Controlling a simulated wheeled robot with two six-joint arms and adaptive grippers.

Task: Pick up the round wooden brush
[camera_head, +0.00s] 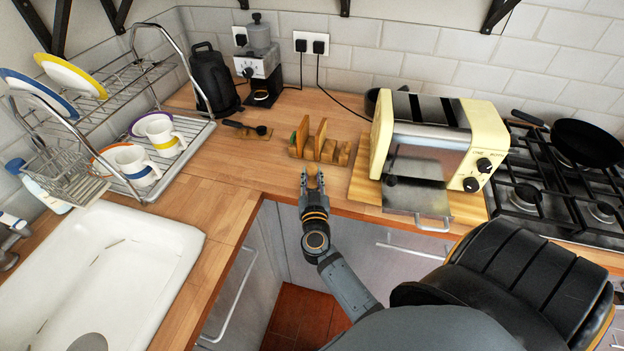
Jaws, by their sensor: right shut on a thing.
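My right gripper (313,182) reaches in over the front edge of the wooden counter, just in front of a small wooden rack. It is shut on a small brown wooden thing (313,169) at its fingertips, which I take to be the round wooden brush. The fingers hide most of it, so its shape and bristles cannot be made out. Whether it is clear of the counter cannot be told. My left gripper is not in view.
The wooden rack (330,151) with upright boards stands right behind the gripper. A cream toaster oven (432,140) is to its right, beside the hob with a black pan (588,142). A dish rack (185,133) and white sink (105,260) are left. Counter (235,172) left of the gripper is clear.

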